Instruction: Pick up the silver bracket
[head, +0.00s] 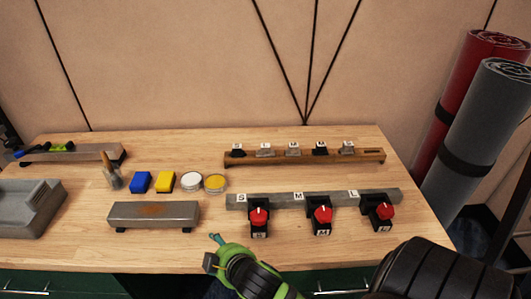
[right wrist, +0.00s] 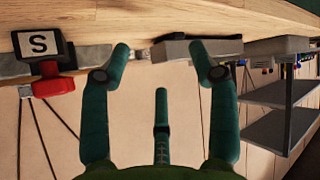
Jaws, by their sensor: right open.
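Small silver-grey pieces, which may include the silver bracket, sit on a wooden rail (head: 330,161) at the back: one left of centre (head: 265,152), one in the middle (head: 292,152) and one at the right (head: 347,151). Black pieces sit among them, and I cannot tell which is the bracket. My right gripper (head: 212,250) is low at the table's front edge, well apart from the rail. In the right wrist view it also shows (right wrist: 161,55), open with nothing between its fingers. My left gripper is out of view.
A grey bar (head: 277,202) with black holders and red knobs (head: 321,214) stands in front of the rail. A grey block (head: 180,212), blue box (head: 141,182), yellow box (head: 165,181) and round tins (head: 191,181) are left. Rolled mats (head: 487,130) stand right.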

